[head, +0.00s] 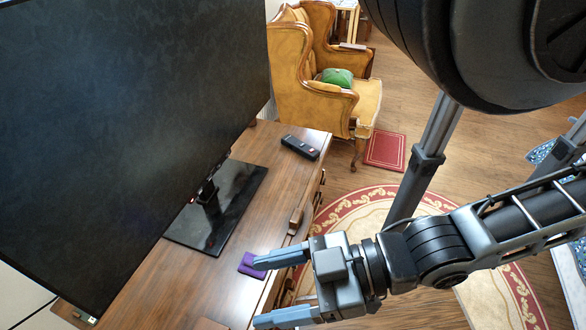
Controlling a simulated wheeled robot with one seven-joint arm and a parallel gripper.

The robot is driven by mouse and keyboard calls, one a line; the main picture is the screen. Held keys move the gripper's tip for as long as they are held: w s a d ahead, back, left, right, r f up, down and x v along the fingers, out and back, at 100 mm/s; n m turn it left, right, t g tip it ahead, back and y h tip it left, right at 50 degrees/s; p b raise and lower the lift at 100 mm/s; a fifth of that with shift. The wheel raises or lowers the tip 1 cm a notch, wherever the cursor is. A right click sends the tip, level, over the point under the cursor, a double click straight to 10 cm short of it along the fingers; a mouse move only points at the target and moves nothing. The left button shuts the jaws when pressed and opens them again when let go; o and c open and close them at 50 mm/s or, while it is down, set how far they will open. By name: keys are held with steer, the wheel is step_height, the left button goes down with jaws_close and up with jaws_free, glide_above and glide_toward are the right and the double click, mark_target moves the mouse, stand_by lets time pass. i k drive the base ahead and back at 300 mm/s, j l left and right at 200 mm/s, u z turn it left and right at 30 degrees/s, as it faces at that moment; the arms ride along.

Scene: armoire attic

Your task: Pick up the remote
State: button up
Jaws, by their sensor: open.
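A small black remote (300,147) with a few light and red marks lies flat on the wooden cabinet top (285,188), near its far right corner. My gripper (258,292) is open and empty over the near right side of the cabinet. Its two blue-grey fingers point left. The gripper is well short of the remote, which lies farther back in the picture and apart from it. The remote is in full view.
A large TV (120,120) on a black stand (222,210) fills the left of the cabinet. A small purple item (252,266) lies by my upper fingertip. A yellow armchair (300,75) stands behind. The cabinet top between gripper and remote is mostly clear.

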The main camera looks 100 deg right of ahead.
mark_target(292, 140)
steer(key=z, duration=2.25)
steer(key=k+l+z, duration=0.15)
steer(key=l, duration=0.15)
steer(key=k+l+z, duration=0.15)
steer(key=l, duration=0.2)
steer(key=i, duration=0.05)
